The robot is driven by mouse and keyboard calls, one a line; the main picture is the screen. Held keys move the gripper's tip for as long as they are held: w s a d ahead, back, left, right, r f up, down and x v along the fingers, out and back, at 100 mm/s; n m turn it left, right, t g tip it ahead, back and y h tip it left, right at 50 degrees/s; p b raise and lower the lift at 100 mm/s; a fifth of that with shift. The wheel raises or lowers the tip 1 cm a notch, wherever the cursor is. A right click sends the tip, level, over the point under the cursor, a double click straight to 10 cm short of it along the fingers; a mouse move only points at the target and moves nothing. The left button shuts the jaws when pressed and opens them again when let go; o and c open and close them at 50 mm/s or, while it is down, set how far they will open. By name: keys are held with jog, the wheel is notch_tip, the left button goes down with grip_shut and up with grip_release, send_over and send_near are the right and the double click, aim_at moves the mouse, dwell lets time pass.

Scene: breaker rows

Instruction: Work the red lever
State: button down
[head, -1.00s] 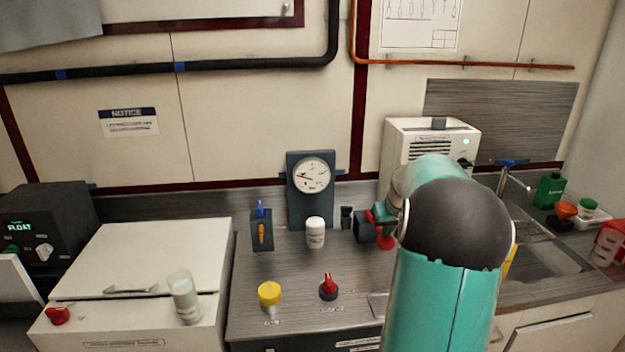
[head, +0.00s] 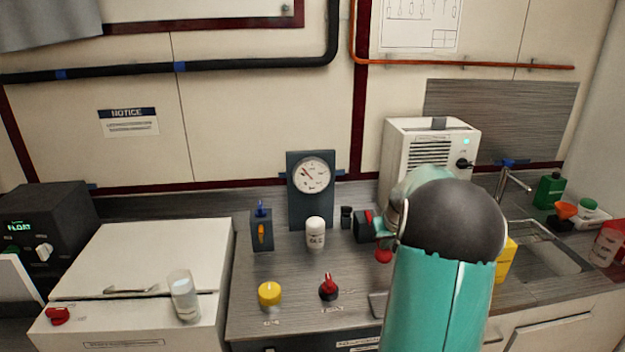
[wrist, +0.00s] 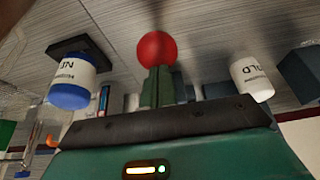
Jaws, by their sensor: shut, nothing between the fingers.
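The red lever stands at a dark box (head: 362,228) on the counter, left of my arm in the head view. Its round red ball knob (head: 383,256) shows below my wrist, with a bit of red at the box's side. In the wrist view the red ball (wrist: 157,49) is just beyond the tips of my gripper (wrist: 157,76). The green fingers are together with nothing between them. I cannot tell whether they touch the ball. In the head view my arm hides most of the gripper and part of the lever.
A white jar (head: 315,233), a gauge (head: 311,175) and a blue-and-orange switch box (head: 261,230) stand left of the lever. A yellow knob (head: 269,293) and a red-topped rotary knob (head: 328,288) are in front. A white machine (head: 425,140) stands behind; the sink is right.

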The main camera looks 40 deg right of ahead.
jog(key=shift+f, duration=0.35)
jog(key=shift+r, duration=0.1)
notch_tip(320, 180, up, 8)
jog(key=shift+r, duration=0.25)
dwell(0.5)
dwell(0.7)
notch_tip(320, 180, up, 5)
dwell(0.6)
